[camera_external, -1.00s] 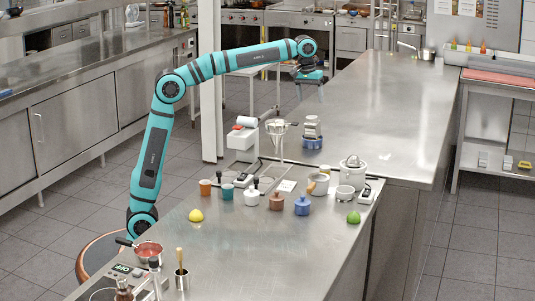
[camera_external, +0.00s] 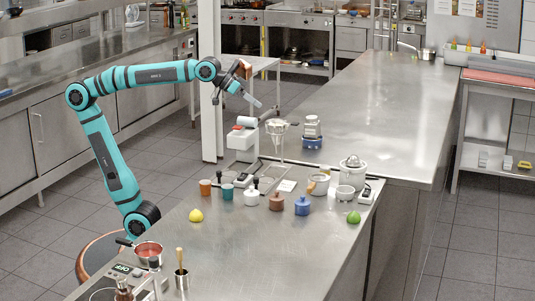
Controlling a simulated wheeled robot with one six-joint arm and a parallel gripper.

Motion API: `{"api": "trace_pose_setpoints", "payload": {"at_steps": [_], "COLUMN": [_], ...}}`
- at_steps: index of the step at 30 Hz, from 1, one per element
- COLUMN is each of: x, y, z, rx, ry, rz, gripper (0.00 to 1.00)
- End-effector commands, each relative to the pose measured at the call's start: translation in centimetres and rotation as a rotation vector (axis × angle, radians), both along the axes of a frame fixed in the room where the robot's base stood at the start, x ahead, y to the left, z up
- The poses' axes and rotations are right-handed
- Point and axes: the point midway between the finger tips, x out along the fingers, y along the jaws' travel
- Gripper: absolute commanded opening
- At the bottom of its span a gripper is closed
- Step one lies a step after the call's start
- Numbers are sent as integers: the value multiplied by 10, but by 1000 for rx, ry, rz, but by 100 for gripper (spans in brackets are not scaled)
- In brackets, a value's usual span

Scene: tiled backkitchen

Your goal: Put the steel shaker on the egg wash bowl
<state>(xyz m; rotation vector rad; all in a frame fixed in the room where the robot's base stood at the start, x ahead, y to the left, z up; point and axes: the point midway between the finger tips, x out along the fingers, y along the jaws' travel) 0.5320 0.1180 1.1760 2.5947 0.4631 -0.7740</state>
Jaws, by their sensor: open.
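My gripper (camera_external: 257,102) is open and looks empty. It hangs in the air above the left of the counter, over a white-and-red device (camera_external: 242,138), and is small in the picture. I cannot surely tell the steel shaker; a steel item on a blue base (camera_external: 312,130), right of and below my gripper, may be it. A pale bowl with a brown-handled tool on it (camera_external: 319,187) may be the egg wash bowl. It stands on the counter in front of the funnel stand, apart from my gripper.
A funnel stand (camera_external: 277,128) rises close to the right of my gripper. Several small pots, a juicer (camera_external: 353,170), a white bowl (camera_external: 345,193), a lemon (camera_external: 196,215) and a lime (camera_external: 354,217) stand on the counter (camera_external: 270,250).

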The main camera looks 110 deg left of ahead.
Motion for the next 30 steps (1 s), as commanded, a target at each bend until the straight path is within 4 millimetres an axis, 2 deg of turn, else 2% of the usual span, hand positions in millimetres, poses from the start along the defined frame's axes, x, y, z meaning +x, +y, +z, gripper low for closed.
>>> {"api": "trace_pose_setpoints", "payload": {"at_steps": [3, 9, 18, 24, 30], "x": [-29, -74, -139, -158, -160], "y": [-29, -67, -107, -117, -118], "z": [-5, -18, -45, -55, -57], "rx": [69, 187, 340, 387, 395], "ry": [-88, -235, -446, -512, -521], "rz": [-77, -190, -315, -346, -349], "gripper": [74, 74, 74, 74, 74]}}
